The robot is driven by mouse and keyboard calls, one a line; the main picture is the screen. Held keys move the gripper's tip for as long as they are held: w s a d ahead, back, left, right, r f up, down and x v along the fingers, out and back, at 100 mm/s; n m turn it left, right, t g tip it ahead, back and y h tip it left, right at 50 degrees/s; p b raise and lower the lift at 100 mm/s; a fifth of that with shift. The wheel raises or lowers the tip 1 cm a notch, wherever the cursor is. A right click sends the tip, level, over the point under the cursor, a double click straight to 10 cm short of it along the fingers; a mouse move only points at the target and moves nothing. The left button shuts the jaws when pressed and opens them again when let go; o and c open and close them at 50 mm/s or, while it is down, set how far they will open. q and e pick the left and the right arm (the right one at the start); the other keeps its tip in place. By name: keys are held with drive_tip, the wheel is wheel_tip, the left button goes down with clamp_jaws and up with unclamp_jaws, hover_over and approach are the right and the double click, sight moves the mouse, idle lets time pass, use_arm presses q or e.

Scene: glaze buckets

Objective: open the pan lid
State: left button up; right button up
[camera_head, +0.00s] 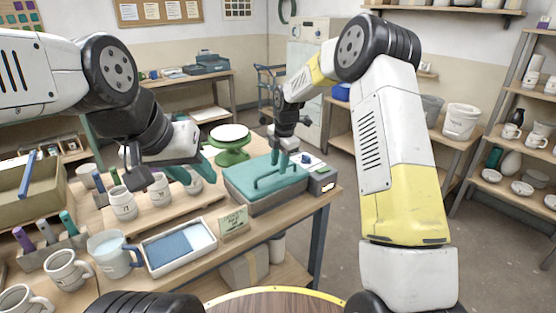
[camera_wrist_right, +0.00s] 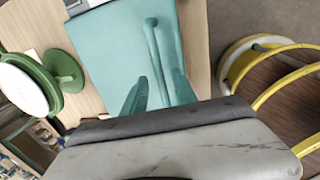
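The pan lid is a flat teal lid (camera_head: 243,178) with a long bar handle (camera_head: 278,172), lying on a grey box-like pan on the bench. In the right wrist view the lid (camera_wrist_right: 108,50) fills the upper middle, and its handle (camera_wrist_right: 156,55) runs down toward my fingers. My right gripper (camera_head: 283,160) is over the lid at the handle. In the wrist view its teal fingers (camera_wrist_right: 157,92) stand apart with the handle's near end between them; contact is unclear. My left gripper (camera_head: 205,160) is left of the lid, above the mugs, its finger gap unclear.
A green stand with a white top (camera_head: 230,133) is behind the lid. Mugs (camera_head: 123,203) stand to the left, with a blue-handled jug (camera_head: 113,253) and a tray with a blue pad (camera_head: 180,246) in front. A small sign (camera_head: 233,221) stands before the pan.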

drive_tip(key=shift+f, duration=0.3)
clamp_jaws()
idle(1.3)
